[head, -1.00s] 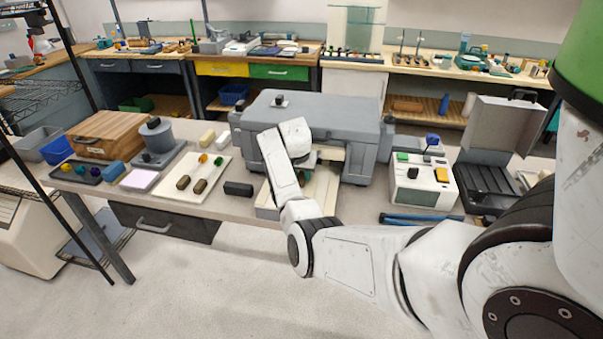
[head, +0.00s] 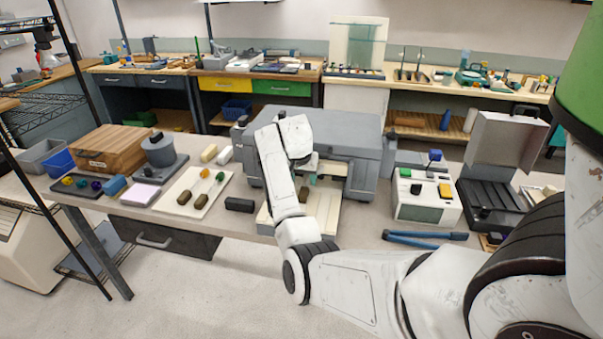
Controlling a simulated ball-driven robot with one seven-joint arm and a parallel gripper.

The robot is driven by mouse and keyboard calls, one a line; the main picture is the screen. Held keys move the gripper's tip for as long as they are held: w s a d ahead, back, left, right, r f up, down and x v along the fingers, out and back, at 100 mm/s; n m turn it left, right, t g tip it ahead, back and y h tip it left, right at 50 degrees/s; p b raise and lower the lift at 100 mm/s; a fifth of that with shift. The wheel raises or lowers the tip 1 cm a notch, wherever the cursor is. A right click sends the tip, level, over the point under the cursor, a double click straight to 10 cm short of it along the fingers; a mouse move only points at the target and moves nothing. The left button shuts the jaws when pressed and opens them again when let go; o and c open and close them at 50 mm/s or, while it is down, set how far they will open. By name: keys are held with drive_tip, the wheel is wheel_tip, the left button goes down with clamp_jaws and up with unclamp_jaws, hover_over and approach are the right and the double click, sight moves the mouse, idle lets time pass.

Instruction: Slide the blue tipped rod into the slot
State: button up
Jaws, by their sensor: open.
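My arm reaches over the bench to the front opening of a large grey machine (head: 345,135). My gripper (head: 306,166) is at that opening, mostly hidden by my wrist, and open. A cream board (head: 325,222) juts from under the machine, below my gripper. A dark block (head: 304,194) and a small greenish piece show by my wrist. I cannot make out a blue tipped rod or a slot there. A cream tray (head: 178,192) to the left holds two dark-ended rods, one with an orange tip (head: 204,173) and one with a green tip (head: 220,176).
A black block (head: 240,204) lies left of the cream board. A white box with coloured buttons (head: 425,204), blue bars (head: 425,240) and an open dark case (head: 492,203) stand to the right. A wooden box (head: 108,150) and grey cylinder (head: 158,150) are left.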

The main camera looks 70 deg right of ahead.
drive_tip(key=shift+v, duration=2.2)
drive_tip(key=shift+a+f, duration=0.15)
drive_tip(key=shift+a, duration=0.1)
drive_tip(key=a+f+n, duration=0.3)
drive_tip(key=a+f, duration=0.2)
drive_tip(key=a, duration=0.3)
drive_tip(key=a+f+n+y, duration=0.1)
drive_tip(key=a+f+n, duration=0.25)
drive_tip(key=a, duration=0.45)
drive_tip(key=a+f+n, duration=0.2)
drive_tip(key=a+f, duration=0.4)
drive_tip(key=a, duration=0.2)
drive_tip(key=s+a+f+n+y, duration=0.1)
drive_tip(key=s+a+n, duration=0.3)
drive_tip(key=a, duration=0.6)
drive_tip(key=s+a+f+n+y, duration=0.2)
drive_tip(key=s+a+n, duration=0.2)
drive_tip(key=s+a, duration=0.5)
drive_tip(key=shift+s+a+t, duration=0.2)
drive_tip(key=shift+a+t, duration=0.1)
drive_tip(key=shift+a, duration=0.1)
